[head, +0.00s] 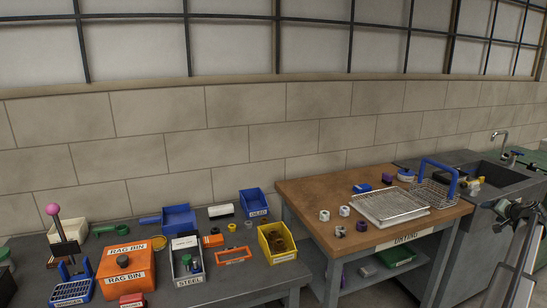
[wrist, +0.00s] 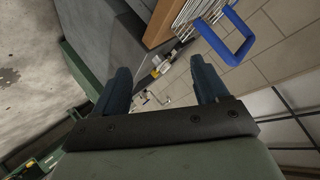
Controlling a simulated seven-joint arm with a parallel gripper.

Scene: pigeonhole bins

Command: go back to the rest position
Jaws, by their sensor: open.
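My gripper (wrist: 160,76) shows in the wrist view with its two dark blue fingers spread wide apart. Nothing is between the fingers, and they touch nothing that I can see. Beyond them are the floor, the sink counter and the tiled wall. A part of my arm shows at the right edge of the head view, in front of the sink counter; the fingers cannot be made out there.
The wooden drying table (head: 300,190) holds a wire tray (head: 390,207), a blue-handled basket (head: 437,185) and several small parts. The sink (head: 487,172) is at right. The grey bench at left holds the orange rag bin (head: 125,268), the steel bin (head: 187,262) and a yellow bin (head: 284,243).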

